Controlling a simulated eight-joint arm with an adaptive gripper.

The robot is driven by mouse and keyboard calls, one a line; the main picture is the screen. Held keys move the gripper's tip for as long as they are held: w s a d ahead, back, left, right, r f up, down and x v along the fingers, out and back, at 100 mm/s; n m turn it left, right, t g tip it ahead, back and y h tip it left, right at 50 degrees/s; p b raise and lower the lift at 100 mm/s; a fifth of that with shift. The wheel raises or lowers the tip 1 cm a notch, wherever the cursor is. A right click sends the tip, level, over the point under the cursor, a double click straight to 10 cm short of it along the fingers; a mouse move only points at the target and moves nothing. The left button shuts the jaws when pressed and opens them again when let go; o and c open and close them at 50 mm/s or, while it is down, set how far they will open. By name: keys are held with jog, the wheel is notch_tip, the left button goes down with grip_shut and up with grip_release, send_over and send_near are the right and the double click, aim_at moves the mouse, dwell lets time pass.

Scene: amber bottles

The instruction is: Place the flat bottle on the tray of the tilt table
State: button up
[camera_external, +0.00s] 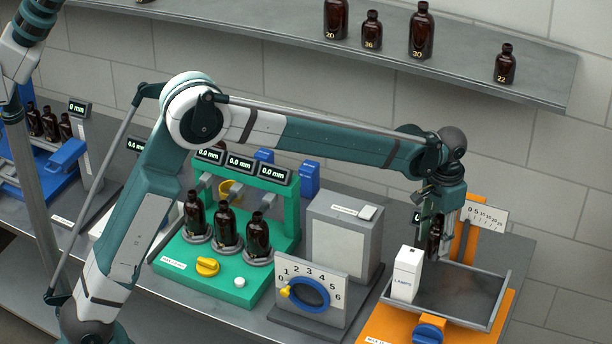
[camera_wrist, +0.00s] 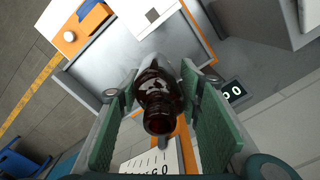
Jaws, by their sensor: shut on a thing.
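My gripper (camera_external: 437,238) is shut on a dark amber bottle (camera_external: 434,241), which also shows in the wrist view (camera_wrist: 160,103) between the two green finger pads, its mouth toward the camera. The bottle looks upright. The tilt table has an orange base (camera_external: 502,318), a blue knob (camera_external: 429,333) and a grey tray (camera_external: 478,292) with a low rim. The bottle is at the tray's back left part; its base is partly hidden, and I cannot tell whether it touches the tray.
A white box marked LAMPS (camera_external: 405,277) stands at the tray's left side. A scale plate (camera_external: 486,215) rises behind the tray. Left are a grey cabinet (camera_external: 343,240), a dial panel (camera_external: 310,285) and a green stand (camera_external: 217,270) with bottles. A shelf (camera_external: 460,52) holds more bottles.

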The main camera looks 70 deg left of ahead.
aim_at(433, 255)
jog(key=shift+s+a+r+p, duration=0.3)
jog(key=shift+s+r+p, duration=0.2)
jog(key=shift+s+p, duration=0.1)
jog(key=shift+f, duration=0.1)
jog(key=shift+f, duration=3.05)
jog(key=shift+f, duration=0.1)
jog(key=shift+f+p, duration=0.4)
jog(key=shift+f, duration=1.35)
jog(key=shift+f, duration=0.15)
jog(key=o, duration=1)
jog(key=shift+c, duration=0.2)
jog(key=shift+r, duration=0.2)
